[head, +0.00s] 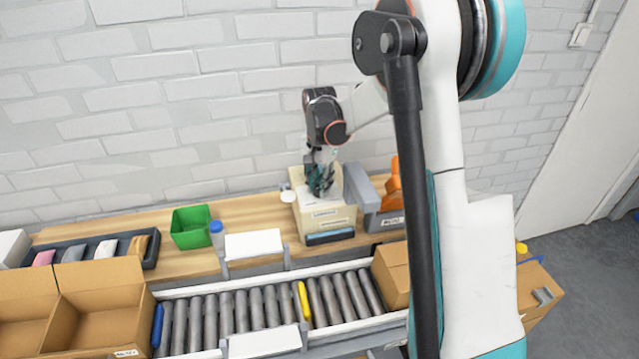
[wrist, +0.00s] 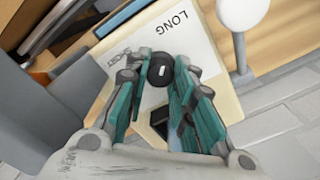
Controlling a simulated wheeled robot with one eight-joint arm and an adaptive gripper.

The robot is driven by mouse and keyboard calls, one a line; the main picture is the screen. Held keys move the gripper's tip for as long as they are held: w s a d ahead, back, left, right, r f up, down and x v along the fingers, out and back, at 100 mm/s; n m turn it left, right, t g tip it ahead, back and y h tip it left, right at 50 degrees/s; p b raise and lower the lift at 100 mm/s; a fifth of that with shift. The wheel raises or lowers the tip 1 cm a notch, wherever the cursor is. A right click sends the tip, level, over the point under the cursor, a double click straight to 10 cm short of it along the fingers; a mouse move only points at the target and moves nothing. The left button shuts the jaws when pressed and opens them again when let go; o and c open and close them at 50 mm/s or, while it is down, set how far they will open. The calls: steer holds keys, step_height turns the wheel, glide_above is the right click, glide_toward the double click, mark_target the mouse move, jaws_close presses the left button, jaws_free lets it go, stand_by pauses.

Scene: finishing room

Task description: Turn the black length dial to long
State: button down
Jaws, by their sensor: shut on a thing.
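The black length dial (wrist: 159,72) is round, with a short white mark on its face, and sits on the white top plate of a cream machine (head: 325,217). In the wrist view, the word LONG is printed on the plate (wrist: 207,62) beyond the dial, and a smaller word, apparently SHORT, lies to its left. My gripper (wrist: 163,68) has teal fingers on either side of the dial and is shut on it. In the head view my gripper (head: 320,180) points down onto the machine's top and hides the dial. I cannot tell exactly which word the mark points at.
A white round-headed post (wrist: 241,20) stands close beside the machine. A grey bin with orange parts (head: 385,222) is right of it. A green bin (head: 191,227) and a blue-capped bottle (head: 217,235) stand left. A roller conveyor (head: 240,312) runs in front.

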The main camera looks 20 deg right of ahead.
stand_by(0.4)
steer(key=c, duration=1.3)
jaws_free()
steer(key=shift+c, duration=0.2)
step_height(320, 180, up, 12)
steer(key=shift+a, duration=0.1)
